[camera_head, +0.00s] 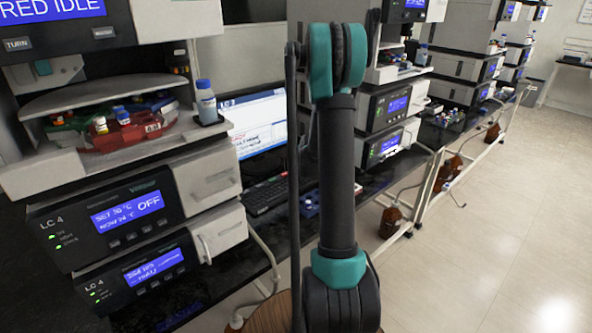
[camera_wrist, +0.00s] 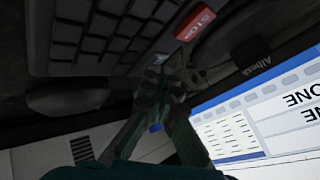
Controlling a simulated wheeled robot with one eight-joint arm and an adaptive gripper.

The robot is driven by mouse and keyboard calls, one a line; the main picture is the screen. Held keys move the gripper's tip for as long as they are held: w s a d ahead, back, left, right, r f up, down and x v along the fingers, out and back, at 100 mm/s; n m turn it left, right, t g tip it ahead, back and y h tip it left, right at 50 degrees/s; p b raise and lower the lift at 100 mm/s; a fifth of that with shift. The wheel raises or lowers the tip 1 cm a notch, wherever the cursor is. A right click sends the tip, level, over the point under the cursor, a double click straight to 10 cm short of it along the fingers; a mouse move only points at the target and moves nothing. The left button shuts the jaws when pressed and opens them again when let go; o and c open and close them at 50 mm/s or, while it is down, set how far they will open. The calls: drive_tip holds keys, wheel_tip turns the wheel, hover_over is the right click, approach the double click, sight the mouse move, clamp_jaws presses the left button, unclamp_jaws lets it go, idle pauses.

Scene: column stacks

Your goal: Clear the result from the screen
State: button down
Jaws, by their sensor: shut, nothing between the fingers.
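The computer screen (camera_head: 255,118) is lit, with a blue bar and rows of text, behind the left stack. In the wrist view the screen (camera_wrist: 228,132) is at the lower right, tilted in the picture, with panels of large dark letters partly cut off. A red key or label reading STOP (camera_wrist: 195,24) lies beside the dark keyboard (camera_wrist: 100,32), at the top. The keyboard also shows in the head view (camera_head: 268,193). My gripper (camera_wrist: 163,82) is shut and empty, below the red STOP piece in the picture and apart from the screen. My arm hides it in the head view.
Left of the screen stands an instrument stack with displays and an open tray (camera_head: 110,125) of vials. More stacks (camera_head: 392,110) line the bench to the right. The floor (camera_head: 490,240) at the right is clear.

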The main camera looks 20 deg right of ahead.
drive_tip(key=shift+r, duration=0.1)
idle(0.3)
drive_tip(key=shift+r, duration=0.75)
drive_tip(key=shift+r, duration=2.5)
drive_tip(key=s+a+f+n+g, duration=0.1)
drive_tip(key=s+a+n, duration=0.2)
drive_tip(key=s, duration=1)
drive_tip(key=s+a+f+n+g, duration=0.2)
drive_tip(key=s+a, duration=0.4)
drive_tip(key=s, duration=0.7)
drive_tip(key=s+a+f+n+g, duration=0.2)
drive_tip(key=s+a+n, duration=0.2)
drive_tip(key=s, duration=0.9)
drive_tip(key=shift+s+a, duration=0.2)
drive_tip(key=shift+a, duration=0.3)
